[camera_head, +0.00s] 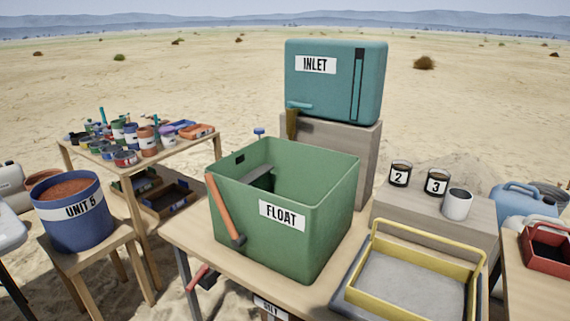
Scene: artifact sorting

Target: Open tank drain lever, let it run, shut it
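A green open-topped tank (330,225) labelled FLOAT stands on the wooden table; a dark shape shows inside. An orange lever (222,208) lies aslant along its left corner, its lower end at a dark joint. A small red-handled part (200,277) with a dark end sticks out below the tank at the table's left edge. A teal tank (334,85) labelled INLET stands behind on a grey block, with a teal lever (299,105) and a brown spout (292,124) at its lower left. I cannot tell whether liquid runs. Neither of my grippers is in view.
A yellow-framed tray (470,285) of grey material is right of the green tank. Cups marked 2 (400,173) and 3 (436,181) and a white cup (457,204) stand on a block. A blue UNIT 5 bucket (77,225) is left, before a crowded side table (80,161).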

